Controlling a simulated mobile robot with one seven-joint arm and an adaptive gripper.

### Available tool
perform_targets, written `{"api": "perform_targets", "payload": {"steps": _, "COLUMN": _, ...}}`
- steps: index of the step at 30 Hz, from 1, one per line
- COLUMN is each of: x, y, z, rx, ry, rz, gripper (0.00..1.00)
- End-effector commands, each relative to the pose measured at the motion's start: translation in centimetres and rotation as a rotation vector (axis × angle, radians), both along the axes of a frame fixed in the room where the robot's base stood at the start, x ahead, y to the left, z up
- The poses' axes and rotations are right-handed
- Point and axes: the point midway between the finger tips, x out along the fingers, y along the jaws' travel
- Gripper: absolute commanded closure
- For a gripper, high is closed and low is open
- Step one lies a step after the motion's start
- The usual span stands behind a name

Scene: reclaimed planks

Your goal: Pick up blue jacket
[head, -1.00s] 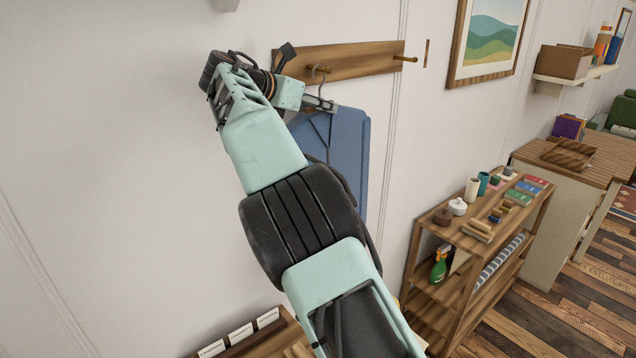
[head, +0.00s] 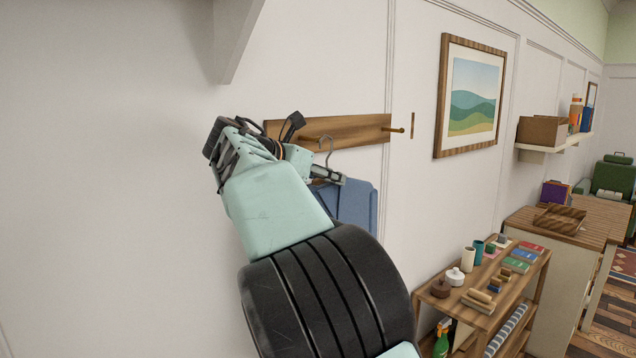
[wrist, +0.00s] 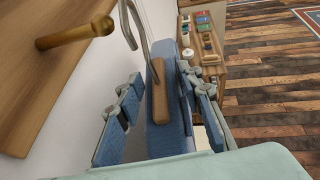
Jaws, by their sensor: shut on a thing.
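The blue jacket (head: 350,203) hangs from a hanger with a metal hook (head: 326,150) below the wooden peg rail (head: 345,130). My gripper (head: 328,178) is at the top of the jacket, shut on it at the hanger. In the wrist view, the blue cloth (wrist: 182,115) and the hanger's wooden part (wrist: 160,100) lie between my fingers (wrist: 162,105). The hook shows close to the tip of a round wooden peg (wrist: 75,33); I cannot tell whether they touch. The lower jacket is hidden by my arm in the head view.
A second peg (head: 399,130) on the rail is bare. A framed picture (head: 470,95) hangs to the right. A wooden shelf unit (head: 455,312) with jars and books stands at lower right. A white ledge (head: 237,40) juts out above my arm.

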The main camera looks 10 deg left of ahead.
Motion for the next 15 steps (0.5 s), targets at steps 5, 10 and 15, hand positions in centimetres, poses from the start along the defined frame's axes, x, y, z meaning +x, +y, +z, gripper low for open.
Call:
{"api": "perform_targets", "payload": {"steps": 5, "x": -2.0, "y": -2.3, "z": 0.0, "rx": 0.001, "ry": -0.004, "rz": 0.000, "gripper": 1.00}}
{"api": "perform_targets", "payload": {"steps": 10, "x": -4.0, "y": -4.7, "z": 0.0, "rx": 0.003, "ry": -0.004, "rz": 0.000, "gripper": 1.00}}
{"api": "perform_targets", "payload": {"steps": 15, "x": -5.7, "y": -6.8, "z": 0.0, "rx": 0.001, "ry": -0.003, "rz": 0.001, "gripper": 1.00}}
